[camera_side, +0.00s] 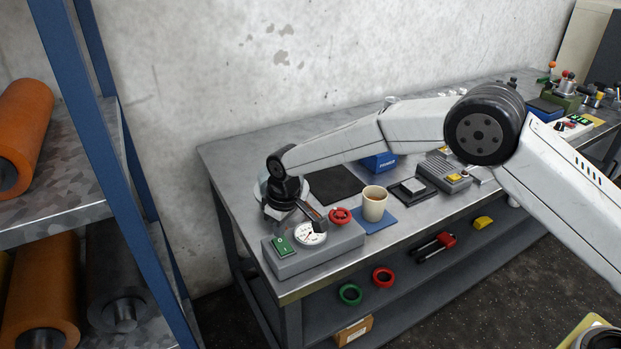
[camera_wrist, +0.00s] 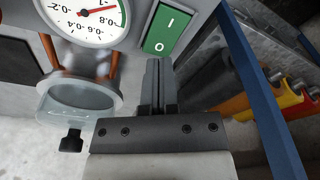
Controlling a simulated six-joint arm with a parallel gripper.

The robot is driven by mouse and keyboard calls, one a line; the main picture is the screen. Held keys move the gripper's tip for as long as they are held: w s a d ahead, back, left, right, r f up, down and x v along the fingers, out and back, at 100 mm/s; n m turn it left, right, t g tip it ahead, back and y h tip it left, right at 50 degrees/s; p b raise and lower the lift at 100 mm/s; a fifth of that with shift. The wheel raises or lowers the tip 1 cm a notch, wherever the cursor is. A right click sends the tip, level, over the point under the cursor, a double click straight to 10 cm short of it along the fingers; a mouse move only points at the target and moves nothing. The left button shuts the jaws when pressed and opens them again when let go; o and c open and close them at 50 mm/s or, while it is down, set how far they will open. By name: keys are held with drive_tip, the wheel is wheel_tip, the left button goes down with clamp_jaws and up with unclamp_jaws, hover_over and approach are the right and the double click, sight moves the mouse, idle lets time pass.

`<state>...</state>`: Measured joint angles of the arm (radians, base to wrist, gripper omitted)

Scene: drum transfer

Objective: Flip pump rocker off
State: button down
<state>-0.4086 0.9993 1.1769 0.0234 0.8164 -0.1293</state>
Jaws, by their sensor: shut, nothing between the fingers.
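The pump rocker (camera_wrist: 166,30) is a green plate marked I and O. In the side view the green rocker (camera_side: 282,246) sits on the left end of a grey control box (camera_side: 318,255). My gripper (camera_wrist: 158,62) is shut and empty, with its fingertips close to the O end of the rocker in the wrist view. I cannot tell whether they touch it. The rocker's tilt is not clear. In the side view the fingers are hard to make out among dark parts above the box.
A round gauge (camera_wrist: 88,15) is beside the rocker, with a clear jar (camera_wrist: 85,105) below it in the wrist view. A red button (camera_side: 340,215) is on the box's right. A cup (camera_side: 374,204) stands on a blue mat (camera_side: 384,222) nearby. A blue-framed rack (camera_side: 100,130) stands left of the bench.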

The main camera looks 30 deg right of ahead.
sight(281, 241)
drive_tip(key=shift+f, duration=1.05)
idle(0.9)
drive_tip(key=shift+r, duration=3.55)
